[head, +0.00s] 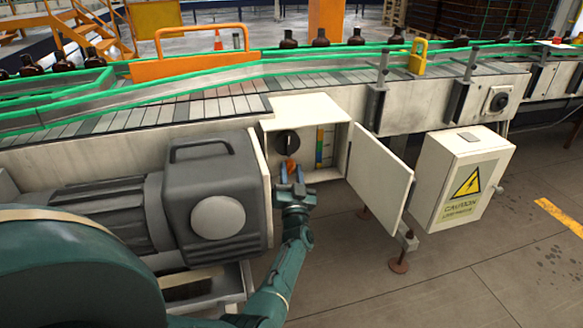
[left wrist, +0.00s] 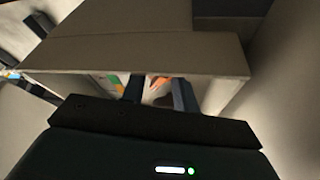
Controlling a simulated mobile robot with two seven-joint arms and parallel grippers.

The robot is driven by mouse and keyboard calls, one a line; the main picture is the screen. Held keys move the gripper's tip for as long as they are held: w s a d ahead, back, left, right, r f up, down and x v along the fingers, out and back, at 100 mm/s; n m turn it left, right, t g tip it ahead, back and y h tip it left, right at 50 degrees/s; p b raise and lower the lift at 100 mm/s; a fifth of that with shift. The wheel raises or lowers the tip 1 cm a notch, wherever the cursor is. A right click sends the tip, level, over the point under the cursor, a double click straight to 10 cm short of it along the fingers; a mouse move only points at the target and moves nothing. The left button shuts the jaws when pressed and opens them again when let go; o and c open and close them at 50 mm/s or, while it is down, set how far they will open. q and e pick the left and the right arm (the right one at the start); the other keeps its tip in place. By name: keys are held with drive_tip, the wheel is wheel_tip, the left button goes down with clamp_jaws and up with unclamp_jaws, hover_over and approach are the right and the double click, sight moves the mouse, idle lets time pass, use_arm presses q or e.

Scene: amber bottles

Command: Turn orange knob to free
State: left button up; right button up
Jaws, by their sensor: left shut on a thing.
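The orange knob (head: 291,167) sits low inside an open white control box (head: 312,107) on the conveyor's side. My left gripper (head: 291,178) reaches into the box from below and is shut on the knob. In the left wrist view the orange knob (left wrist: 158,79) shows between the two dark fingers (left wrist: 160,92), partly hidden by the box's edge and the gripper. Which setting the knob points to cannot be read. My right gripper is not in view.
The box's door (head: 380,182) stands open to the right. A black round dial (head: 287,143) and a coloured strip (head: 324,146) are inside the box. A grey motor (head: 212,190) is close on the left. A caution box (head: 463,180) hangs further right.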

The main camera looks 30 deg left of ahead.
use_arm(q)
drive_tip(key=shift+r+m, duration=0.1)
drive_tip(key=shift+m, duration=0.4)
drive_tip(key=o, duration=1)
drive_tip(key=shift+c, duration=0.2)
